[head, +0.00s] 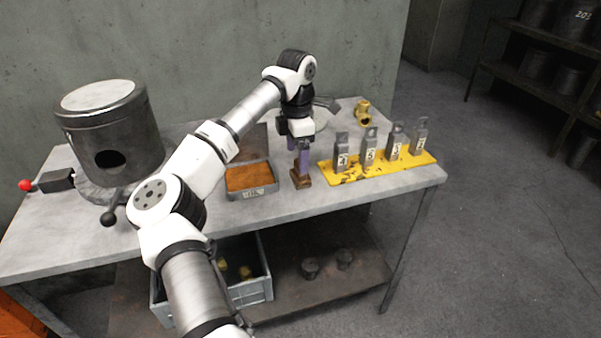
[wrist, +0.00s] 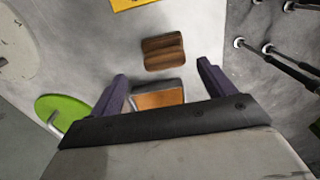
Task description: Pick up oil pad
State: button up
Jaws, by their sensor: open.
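A small brown block (head: 301,181) with a raised ridge stands on the grey table, between an orange-filled tray and a yellow rack. It also shows in the wrist view (wrist: 163,52), apart from the fingers. The shallow grey tray (head: 254,194) has an orange-brown surface (head: 248,177) inside and a label too small to read. I cannot tell for certain which of these is the oil pad; the brown block looks like a pad with a grip. My gripper (head: 302,168) points down over the brown block, its purple fingers open and empty. In the wrist view the gripper (wrist: 162,72) partly hides the tray.
The yellow rack (head: 352,177) with several upright numbered grey blocks stands right of the brown block. A brass fitting (head: 363,112) lies behind it. A dark cylindrical furnace-like vessel (head: 108,130) stands at the left. A grey crate (head: 250,291) sits on the lower shelf.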

jog(key=shift+s+d+f+p, duration=0.15)
jog(key=shift+f+p, duration=0.15)
jog(key=shift+f, duration=0.6)
jog(key=shift+s+d+f+p, duration=0.15)
jog(key=shift+f+p, duration=0.15)
jog(key=shift+f, duration=0.6)
jog(key=shift+d+f+p, duration=0.15)
jog(key=shift+f+p, duration=0.15)
jog(key=shift+f, duration=0.6)
jog(key=shift+c, duration=0.4)
jog(key=c, duration=1)
jog(key=shift+c, duration=0.2)
jog(key=shift+r, duration=0.15)
notch_tip(320, 180, up, 20)
jog(key=b, duration=0.2)
